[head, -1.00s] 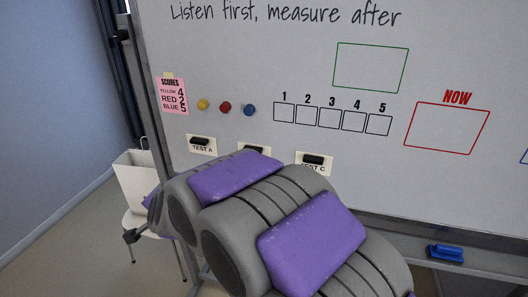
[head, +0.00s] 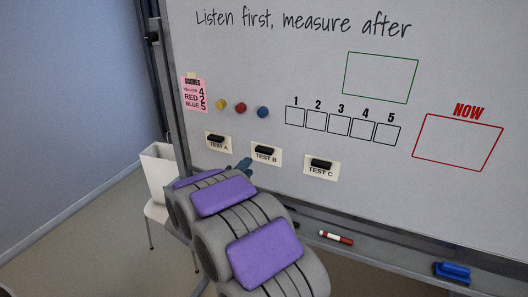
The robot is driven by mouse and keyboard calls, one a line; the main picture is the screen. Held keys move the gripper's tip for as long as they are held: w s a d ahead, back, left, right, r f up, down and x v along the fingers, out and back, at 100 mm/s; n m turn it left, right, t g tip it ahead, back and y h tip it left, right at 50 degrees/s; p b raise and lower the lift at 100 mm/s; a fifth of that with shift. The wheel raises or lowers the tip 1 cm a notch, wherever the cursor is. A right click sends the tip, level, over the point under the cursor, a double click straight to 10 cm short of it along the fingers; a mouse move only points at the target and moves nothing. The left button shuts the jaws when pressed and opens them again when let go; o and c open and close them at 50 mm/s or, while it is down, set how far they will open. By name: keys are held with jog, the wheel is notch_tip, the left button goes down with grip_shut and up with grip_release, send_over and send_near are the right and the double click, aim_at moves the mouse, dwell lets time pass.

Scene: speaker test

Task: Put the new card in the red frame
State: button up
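The red frame (head: 459,143), under the red word NOW, is drawn on the right of the whiteboard and is empty. Three cards hang low on the board, each with a black piece at its top: TEST A (head: 218,147), TEST B (head: 266,157) and TEST C (head: 321,171). I cannot tell which is the new card. My gripper (head: 243,165) shows only as a small dark tip beyond my grey and purple arm, just left of the TEST B card. Most of it is hidden, so its opening and any contact cannot be told.
The whiteboard (head: 330,30) also bears a green frame (head: 381,78), numbered boxes (head: 341,126), a pink score sheet (head: 195,94) and coloured magnets. A red-and-white marker (head: 336,237) and blue eraser (head: 453,271) lie along the lower ledge. A white bag (head: 159,173) stands on a chair at left.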

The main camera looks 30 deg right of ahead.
aim_at(264, 153)
jog(key=shift+p+x, duration=0.45)
jog(key=shift+x, duration=4.1)
jog(key=shift+d, duration=0.55)
jog(key=shift+c, duration=0.2)
jog(key=shift+d, duration=0.25)
jog(key=shift+c, duration=0.8)
jog(key=shift+a, duration=0.55)
jog(key=c, duration=0.4)
jog(key=shift+c, duration=0.2)
jog(key=shift+s+d+b, duration=0.1)
jog(key=shift+d+b, duration=0.05)
jog(key=shift+b, duration=0.15)
grip_shut()
